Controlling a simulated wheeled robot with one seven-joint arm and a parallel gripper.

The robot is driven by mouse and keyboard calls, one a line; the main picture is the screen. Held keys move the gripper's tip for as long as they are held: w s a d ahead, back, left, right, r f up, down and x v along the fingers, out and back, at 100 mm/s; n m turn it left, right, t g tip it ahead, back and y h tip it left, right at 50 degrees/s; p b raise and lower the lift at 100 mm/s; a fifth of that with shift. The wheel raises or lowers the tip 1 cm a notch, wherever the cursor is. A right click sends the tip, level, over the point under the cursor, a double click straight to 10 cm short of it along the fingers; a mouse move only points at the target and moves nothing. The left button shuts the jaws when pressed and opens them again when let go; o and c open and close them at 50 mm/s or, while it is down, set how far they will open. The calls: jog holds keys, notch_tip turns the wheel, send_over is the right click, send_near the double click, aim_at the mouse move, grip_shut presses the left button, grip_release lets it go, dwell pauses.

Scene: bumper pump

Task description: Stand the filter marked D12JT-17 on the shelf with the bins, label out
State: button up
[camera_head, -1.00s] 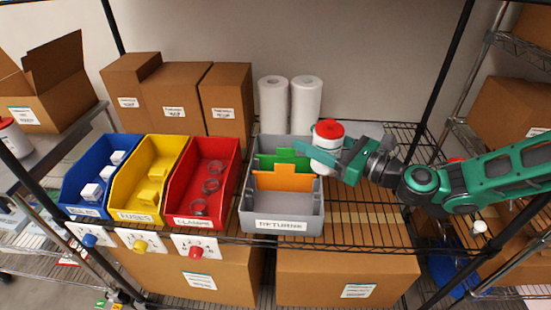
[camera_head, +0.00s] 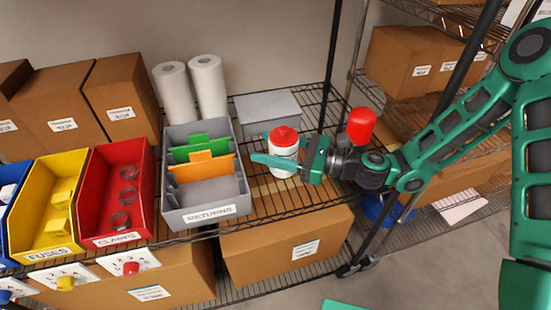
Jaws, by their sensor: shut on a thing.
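A white filter (camera_head: 284,146) with a red top is upright in my gripper (camera_head: 274,163), which is shut on it. The gripper reaches in from the right, and a green finger crosses the filter's front. The filter is at the bin shelf (camera_head: 262,206), just right of the grey RETURNS bin (camera_head: 203,214). I cannot tell whether its base touches the shelf. Its marking is too small to read, and I cannot tell which way its label faces.
The red CLAMPS bin (camera_head: 135,225) and yellow FUSES bin (camera_head: 48,242) stand left of the RETURNS bin. A grey box (camera_head: 268,108) and paper rolls (camera_head: 208,88) stand behind. Another red-topped object (camera_head: 361,124) and a dark rack post (camera_head: 334,60) are close to my arm.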

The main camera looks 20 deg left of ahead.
jog(key=shift+d+f, duration=0.1)
jog(key=shift+f, duration=1.9)
jog(key=shift+f, duration=0.1)
jog(key=o, duration=1.5)
jog(key=d, duration=1.2)
jog(key=shift+s, duration=0.25)
